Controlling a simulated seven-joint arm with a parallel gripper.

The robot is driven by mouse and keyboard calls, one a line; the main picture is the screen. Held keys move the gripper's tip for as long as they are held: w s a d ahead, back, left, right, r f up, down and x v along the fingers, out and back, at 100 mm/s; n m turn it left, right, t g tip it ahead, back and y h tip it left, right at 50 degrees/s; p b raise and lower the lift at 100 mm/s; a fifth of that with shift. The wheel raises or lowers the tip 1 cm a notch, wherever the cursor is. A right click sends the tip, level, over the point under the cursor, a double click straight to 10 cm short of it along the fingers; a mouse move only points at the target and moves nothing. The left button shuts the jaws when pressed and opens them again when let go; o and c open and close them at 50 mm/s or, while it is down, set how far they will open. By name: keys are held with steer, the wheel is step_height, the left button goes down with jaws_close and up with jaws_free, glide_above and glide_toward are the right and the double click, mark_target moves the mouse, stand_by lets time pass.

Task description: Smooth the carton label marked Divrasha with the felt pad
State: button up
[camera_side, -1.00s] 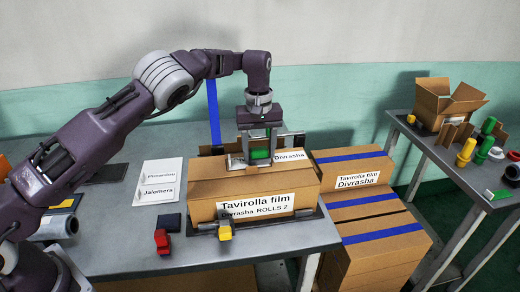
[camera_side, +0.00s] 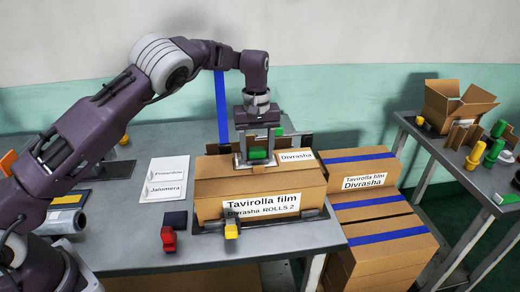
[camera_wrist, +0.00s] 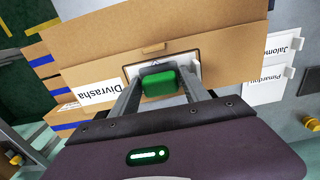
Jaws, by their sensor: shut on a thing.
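The carton (camera_side: 215,185) stands closed on the table, with a "Tavirolla film Divrasha ROLLS 2" label (camera_side: 262,203) on its front. A white label reading Divrasha (camera_side: 296,156) lies on its top at the right; in the wrist view that label (camera_wrist: 98,92) is at left, upside down. My gripper (camera_side: 257,157) is shut on the green felt pad (camera_wrist: 158,83), low over the carton's top and left of the top label in the side view. A pale, dark-edged patch (camera_wrist: 193,66) shows around the pad. Whether the pad touches the carton is hidden.
Stacked cartons (camera_side: 375,207) with blue tape stand right of the table. Two white cards (camera_side: 166,178) lie left of the carton. Red (camera_side: 168,239) and yellow (camera_side: 231,230) pieces sit at the front. A side table (camera_side: 450,160) holds an open box (camera_side: 455,108).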

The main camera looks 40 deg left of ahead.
steer(key=shift+s+a, duration=0.1)
steer(key=shift+s+a, duration=0.4)
stand_by(0.3)
steer(key=shift+w+d, duration=0.45)
steer(key=shift+d, duration=0.05)
steer(key=shift+f, duration=0.1)
steer(key=shift+w+d, duration=0.45)
steer(key=shift+w, duration=0.05)
steer(key=shift+w+d, duration=0.45)
